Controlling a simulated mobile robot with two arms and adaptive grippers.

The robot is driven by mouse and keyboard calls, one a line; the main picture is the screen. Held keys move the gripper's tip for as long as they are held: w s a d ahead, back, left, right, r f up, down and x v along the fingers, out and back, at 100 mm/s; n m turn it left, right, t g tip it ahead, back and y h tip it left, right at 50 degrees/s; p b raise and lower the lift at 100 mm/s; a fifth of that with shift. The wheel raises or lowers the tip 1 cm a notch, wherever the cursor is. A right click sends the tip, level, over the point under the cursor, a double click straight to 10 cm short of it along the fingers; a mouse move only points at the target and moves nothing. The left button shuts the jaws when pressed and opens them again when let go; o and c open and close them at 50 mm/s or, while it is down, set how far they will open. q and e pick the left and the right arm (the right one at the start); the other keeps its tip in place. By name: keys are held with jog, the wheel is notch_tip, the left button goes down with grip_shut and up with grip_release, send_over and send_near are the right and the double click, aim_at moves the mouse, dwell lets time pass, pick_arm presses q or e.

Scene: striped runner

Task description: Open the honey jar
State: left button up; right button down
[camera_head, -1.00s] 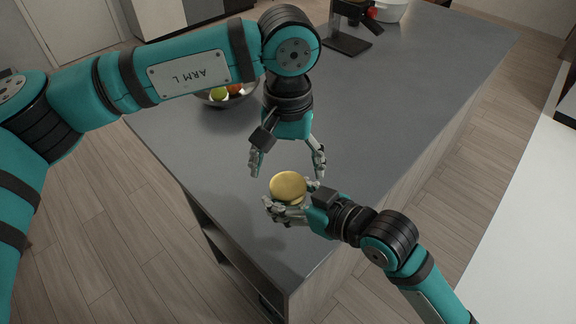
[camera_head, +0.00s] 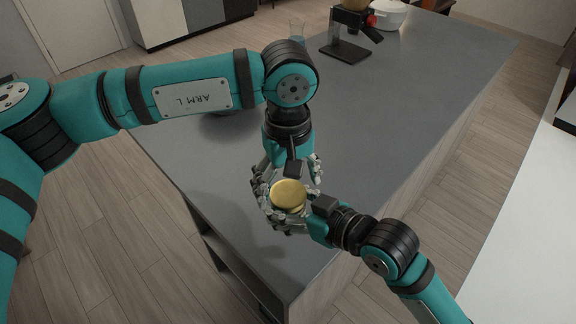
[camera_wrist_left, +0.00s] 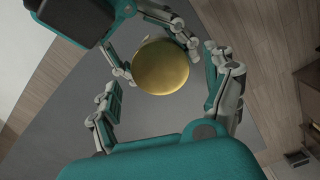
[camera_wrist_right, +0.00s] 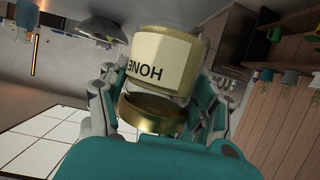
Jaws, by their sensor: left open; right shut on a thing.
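The honey jar (camera_wrist_right: 160,60) has a pale label with part of the word HONEY, upside down in the right wrist view. Its gold lid (camera_head: 289,195) faces up in the head view and shows as a round disc in the left wrist view (camera_wrist_left: 161,66). My right gripper (camera_head: 284,215) is shut on the jar and holds it above the counter. My left gripper (camera_head: 287,178) is open, its fingers on either side of the lid, apart from it in the left wrist view. The fingers hide most of the jar's body in the head view.
The grey counter (camera_head: 400,110) is clear around the hands. A bowl (camera_head: 226,128) is mostly hidden behind my left arm. A glass (camera_head: 297,28), a black stand (camera_head: 346,48) and a white pot (camera_head: 388,14) stand at the far end.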

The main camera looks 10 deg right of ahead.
pick_arm(q)
jog(key=shift+f, duration=0.6)
jog(key=c, duration=1.1)
jog(key=o, duration=1.1)
